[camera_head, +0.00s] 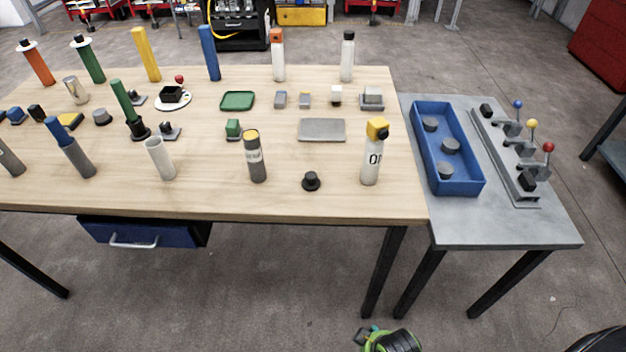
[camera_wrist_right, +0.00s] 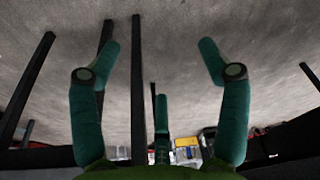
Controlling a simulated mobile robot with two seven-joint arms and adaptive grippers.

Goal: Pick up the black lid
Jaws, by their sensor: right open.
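The black lid (camera_head: 311,181) is a small round black piece with a raised knob. In the head view a green and black part of my right arm shows at the bottom edge, below and in front of the table, well apart from the lid. My left gripper is not in view.
A grey plate (camera_head: 321,130) lies behind the lid. A grey side table (camera_head: 480,222) on the right holds a blue tray (camera_head: 476,186) and a lever panel (camera_head: 514,165). Several upright cylinders stand on the left. Table legs (camera_wrist_right: 138,90) show in the right wrist view.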

